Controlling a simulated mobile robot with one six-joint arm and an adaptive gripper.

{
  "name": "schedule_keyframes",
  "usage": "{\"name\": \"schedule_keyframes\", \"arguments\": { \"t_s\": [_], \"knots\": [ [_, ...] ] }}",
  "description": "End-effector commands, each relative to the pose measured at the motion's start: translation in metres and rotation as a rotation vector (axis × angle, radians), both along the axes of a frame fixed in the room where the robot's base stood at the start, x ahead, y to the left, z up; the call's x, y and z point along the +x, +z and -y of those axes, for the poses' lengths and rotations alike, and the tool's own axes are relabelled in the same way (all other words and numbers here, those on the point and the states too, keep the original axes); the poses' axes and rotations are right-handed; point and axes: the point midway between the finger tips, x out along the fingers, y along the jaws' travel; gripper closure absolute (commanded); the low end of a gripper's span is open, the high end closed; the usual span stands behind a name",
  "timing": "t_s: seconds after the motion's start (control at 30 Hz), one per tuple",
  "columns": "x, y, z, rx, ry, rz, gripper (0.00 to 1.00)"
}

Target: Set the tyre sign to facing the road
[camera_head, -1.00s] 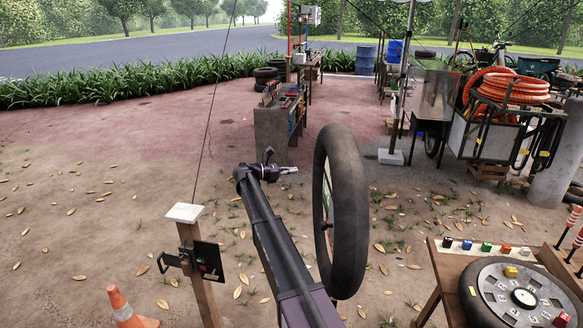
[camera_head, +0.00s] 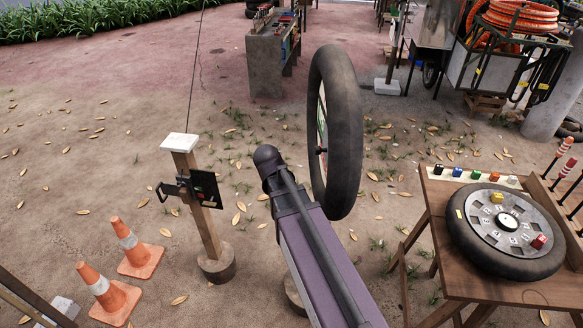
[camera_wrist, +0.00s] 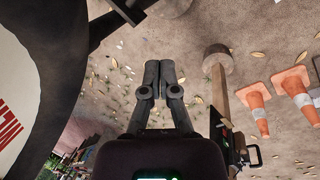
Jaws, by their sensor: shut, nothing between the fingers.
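The tyre sign (camera_head: 345,135) is an upright black tyre, seen nearly edge-on in the head view. A thin sliver of its pale panel shows on its left side. In the wrist view the tyre (camera_wrist: 70,45) fills the left, with part of a white face bearing red letters. My gripper (camera_wrist: 160,75) is shut and empty, pointing up in the wrist view, to the right of the tyre and apart from it. In the head view my gripper is hidden and my arm stands in front of the tyre's lower left.
A wooden post (camera_head: 205,225) with a white cap and a black handled bracket (camera_head: 190,188) stands left of my arm. Two traffic cones (camera_head: 140,250) stand beside it. A wooden table (camera_head: 455,270) with a lying tyre (camera_head: 505,228) is at right. Leaf-strewn ground lies between.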

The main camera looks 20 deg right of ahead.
Motion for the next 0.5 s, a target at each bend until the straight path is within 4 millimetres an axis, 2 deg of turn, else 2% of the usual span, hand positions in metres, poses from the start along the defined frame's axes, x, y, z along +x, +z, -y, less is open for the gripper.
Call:
{"name": "schedule_keyframes", "arguments": {
  "t_s": [0.03, 0.2, 0.33, 0.5],
  "knots": [
    [-0.025, -0.002, -0.009, 0.055, -0.052, 0.016, 1.0],
    [-0.059, -0.006, -0.035, 0.197, -0.196, 0.048, 1.0],
    [-0.07, -0.007, -0.045, 0.252, -0.253, 0.055, 1.0],
    [-0.072, -0.007, -0.048, 0.269, -0.272, 0.056, 1.0]
  ]
}}
